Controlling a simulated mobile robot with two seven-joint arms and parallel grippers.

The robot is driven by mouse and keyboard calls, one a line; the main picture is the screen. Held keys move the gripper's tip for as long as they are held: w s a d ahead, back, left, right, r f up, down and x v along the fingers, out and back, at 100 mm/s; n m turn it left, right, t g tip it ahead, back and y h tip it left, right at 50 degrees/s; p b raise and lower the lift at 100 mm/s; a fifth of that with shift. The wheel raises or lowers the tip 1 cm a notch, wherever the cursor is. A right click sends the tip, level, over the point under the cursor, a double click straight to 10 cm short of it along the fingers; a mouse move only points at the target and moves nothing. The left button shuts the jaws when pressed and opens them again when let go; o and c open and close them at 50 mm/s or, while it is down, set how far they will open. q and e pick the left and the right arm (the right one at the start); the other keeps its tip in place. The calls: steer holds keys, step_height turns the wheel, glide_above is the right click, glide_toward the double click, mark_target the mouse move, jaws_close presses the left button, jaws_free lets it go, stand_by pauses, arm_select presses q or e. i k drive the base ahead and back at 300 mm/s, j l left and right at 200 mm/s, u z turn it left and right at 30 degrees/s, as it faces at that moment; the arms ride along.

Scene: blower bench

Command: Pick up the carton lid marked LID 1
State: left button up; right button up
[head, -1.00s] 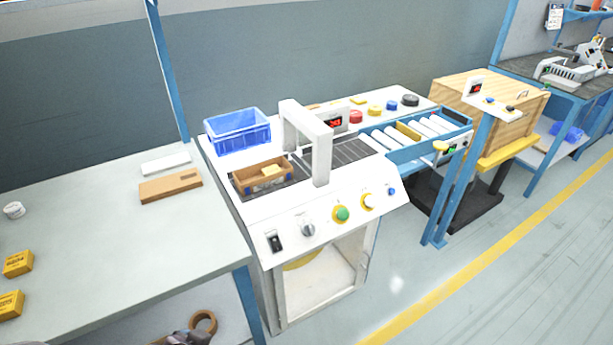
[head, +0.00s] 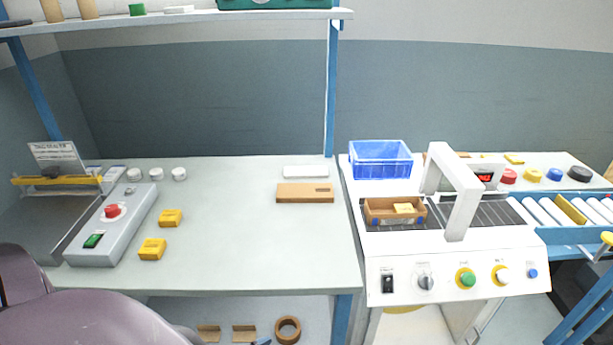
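A flat brown cardboard piece (head: 304,193), which looks like the carton lid, lies on the grey bench top (head: 250,245) near its right edge. Any marking on it is too small to read. An open brown carton (head: 393,211) with a yellow box (head: 405,208) in it sits on the white machine's belt to the right. Neither of my grippers is in view. Only a purple-grey part of my arm shows at the lower left.
A white flat piece (head: 306,172) lies just behind the brown piece. Yellow boxes (head: 152,249), white rolls (head: 179,174) and a grey control box (head: 112,227) stand further left. A blue bin (head: 380,160) and white arch (head: 458,190) are at right. The bench middle is clear.

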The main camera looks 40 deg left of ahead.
mark_target(286, 193)
steer(key=u, duration=1.2)
